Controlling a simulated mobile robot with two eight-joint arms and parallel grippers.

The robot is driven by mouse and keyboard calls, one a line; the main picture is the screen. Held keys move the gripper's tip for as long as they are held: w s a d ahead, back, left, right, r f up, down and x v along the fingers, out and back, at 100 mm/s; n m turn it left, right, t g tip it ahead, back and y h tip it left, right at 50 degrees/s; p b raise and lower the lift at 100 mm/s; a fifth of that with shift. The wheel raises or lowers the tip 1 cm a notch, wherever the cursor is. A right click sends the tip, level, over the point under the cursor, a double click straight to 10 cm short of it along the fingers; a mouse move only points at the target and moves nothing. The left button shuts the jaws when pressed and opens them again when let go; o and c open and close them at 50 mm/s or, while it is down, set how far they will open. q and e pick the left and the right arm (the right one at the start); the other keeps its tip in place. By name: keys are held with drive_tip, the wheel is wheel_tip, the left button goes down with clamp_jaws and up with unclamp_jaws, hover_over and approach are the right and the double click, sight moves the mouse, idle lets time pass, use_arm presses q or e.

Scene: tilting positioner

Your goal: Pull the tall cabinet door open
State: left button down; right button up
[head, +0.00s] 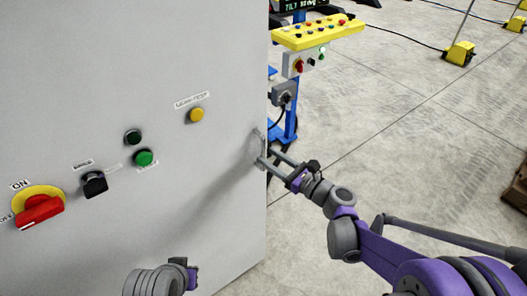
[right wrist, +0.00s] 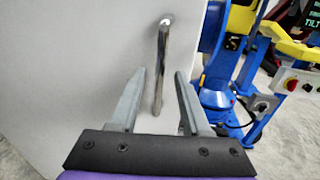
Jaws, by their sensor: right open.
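The tall cabinet door (head: 130,80) is a pale grey panel filling the left of the head view. Its handle (right wrist: 162,50), a slim upright metal bar, shows in the right wrist view and lies between my two fingers in the picture, with a gap on each side. My right gripper (head: 264,158) is open at the door's right edge, its fingers pointing at the handle, which they mostly hide in the head view. The fingers also show in the right wrist view (right wrist: 160,76). My left wrist shows at the bottom of the head view; its fingers cannot be made out.
The door carries a red and yellow rotary switch (head: 39,207), a black selector (head: 95,184), and green and yellow buttons. Behind its right edge stands a blue stand with a yellow button panel (head: 318,32). The concrete floor (head: 400,140) to the right is largely clear.

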sight(263, 168)
drive_tip(key=shift+x, duration=1.6)
drive_tip(key=shift+c, duration=0.2)
clamp_jaws()
drive_tip(key=shift+s, duration=0.1)
